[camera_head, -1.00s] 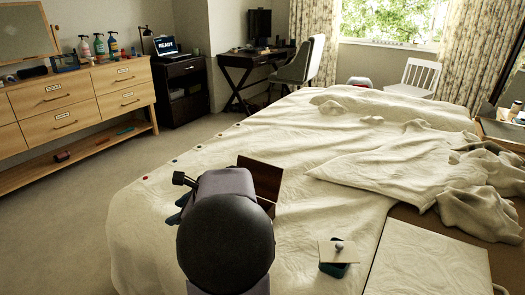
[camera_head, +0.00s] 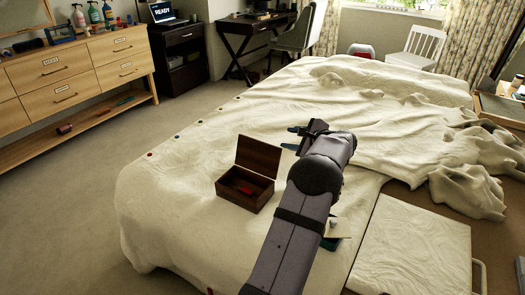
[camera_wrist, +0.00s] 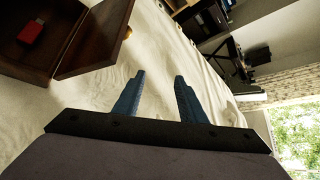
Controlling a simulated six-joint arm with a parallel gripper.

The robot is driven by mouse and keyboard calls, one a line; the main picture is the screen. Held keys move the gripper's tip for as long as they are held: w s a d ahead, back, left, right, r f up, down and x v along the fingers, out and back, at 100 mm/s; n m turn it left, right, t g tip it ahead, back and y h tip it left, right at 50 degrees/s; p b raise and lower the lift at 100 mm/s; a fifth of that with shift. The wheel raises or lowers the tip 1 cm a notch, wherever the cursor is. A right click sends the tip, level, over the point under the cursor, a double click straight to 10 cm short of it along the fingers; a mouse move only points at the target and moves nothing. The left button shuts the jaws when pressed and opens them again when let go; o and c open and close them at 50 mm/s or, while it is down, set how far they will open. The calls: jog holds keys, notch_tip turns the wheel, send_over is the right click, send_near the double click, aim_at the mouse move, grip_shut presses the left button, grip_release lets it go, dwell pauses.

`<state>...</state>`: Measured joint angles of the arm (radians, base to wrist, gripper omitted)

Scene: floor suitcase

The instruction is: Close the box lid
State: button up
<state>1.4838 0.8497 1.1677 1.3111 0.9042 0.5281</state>
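A dark brown wooden box (camera_head: 266,197) sits on the bed. Its hinged lid (camera_head: 259,156) stands open, roughly upright, on the far side. A small red item (camera_head: 246,190) lies inside; it also shows in the wrist view (camera_wrist: 33,32). In the wrist view the lid (camera_wrist: 97,38) is at the upper left, apart from my fingers. My gripper (camera_head: 291,138) is to the right of the lid, above the bed. Its two blue fingers (camera_wrist: 159,80) are spread with nothing between them.
A small teal box (camera_head: 331,243) is partly hidden behind my arm. A pale suitcase (camera_head: 415,245) lies at the lower right. Rumpled bedding (camera_head: 440,140) covers the right side. The bed left of the wooden box is mostly clear, with small coloured dots along its edge.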

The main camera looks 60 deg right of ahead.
aim_at(262, 147)
jog(key=a+f+n+t+y+b, duration=0.3)
jog(key=a+n+t+y, duration=0.2)
jog(key=n, duration=0.5)
jog(key=shift+w+a+t+y, duration=0.3)
jog(key=shift+a+t+y, duration=0.1)
jog(key=shift+t, duration=0.5)
jog(key=shift+w+n, duration=0.1)
jog(key=shift+n, duration=0.2)
jog(key=shift+w, duration=3.6)
grip_shut()
